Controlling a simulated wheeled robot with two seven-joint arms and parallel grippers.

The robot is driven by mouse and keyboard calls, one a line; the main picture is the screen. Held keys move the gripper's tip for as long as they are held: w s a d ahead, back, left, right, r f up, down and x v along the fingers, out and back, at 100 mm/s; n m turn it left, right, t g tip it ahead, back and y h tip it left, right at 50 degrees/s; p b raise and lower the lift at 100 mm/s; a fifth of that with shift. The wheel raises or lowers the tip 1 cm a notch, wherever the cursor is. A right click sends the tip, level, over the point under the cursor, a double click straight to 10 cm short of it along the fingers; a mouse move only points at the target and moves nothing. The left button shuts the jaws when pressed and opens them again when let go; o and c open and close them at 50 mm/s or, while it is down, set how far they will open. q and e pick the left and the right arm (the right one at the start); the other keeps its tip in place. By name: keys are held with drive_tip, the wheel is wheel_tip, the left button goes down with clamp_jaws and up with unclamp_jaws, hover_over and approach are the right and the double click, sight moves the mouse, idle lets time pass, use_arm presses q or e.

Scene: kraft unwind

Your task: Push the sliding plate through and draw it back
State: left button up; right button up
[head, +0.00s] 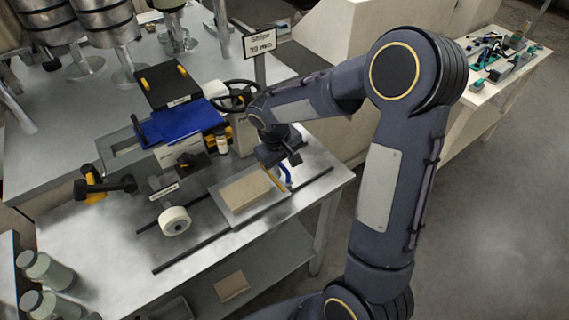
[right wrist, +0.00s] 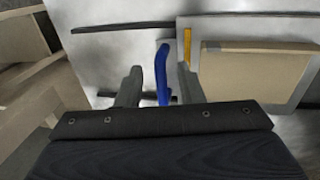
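The sliding plate (head: 232,214) is a flat grey plate on the metal bench, carrying a tan block (head: 247,191) and an orange strip at its right end. It lies along two dark rails (head: 190,254). A blue handle (head: 289,175) stands at the plate's right end, and it also shows in the right wrist view (right wrist: 162,75). My right gripper (head: 281,161) is over this end. In the right wrist view its dark fingers (right wrist: 160,85) are apart, with the blue handle between them and a gap on the left side. Contact on the right side is unclear. My left gripper is not in view.
A white roll (head: 174,221) stands left of the plate. A blue and black machine (head: 185,120) with a dark handwheel (head: 233,95) is behind. A second bench with small parts (head: 497,62) is at the back right. The bench's right end beyond the plate is clear.

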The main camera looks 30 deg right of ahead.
drive_tip(key=shift+f, duration=0.1)
clamp_jaws()
drive_tip(key=shift+a, duration=0.1)
idle(0.3)
drive_tip(key=a+b, duration=0.1)
drive_tip(key=a, duration=0.3)
drive_tip(key=a+b, duration=0.1)
drive_tip(key=a, duration=0.2)
drive_tip(key=s+a+b, duration=0.1)
drive_tip(key=a, duration=0.3)
drive_tip(key=shift+a+f, duration=0.15)
drive_tip(key=shift+a, duration=0.2)
drive_tip(key=a, duration=0.5)
drive_tip(key=s+a, duration=0.1)
drive_tip(key=a, duration=1)
drive_tip(key=shift+s+b, duration=0.15)
drive_tip(key=shift+b, duration=0.15)
drive_tip(key=shift+a+r, duration=0.2)
drive_tip(key=shift+a, duration=0.45)
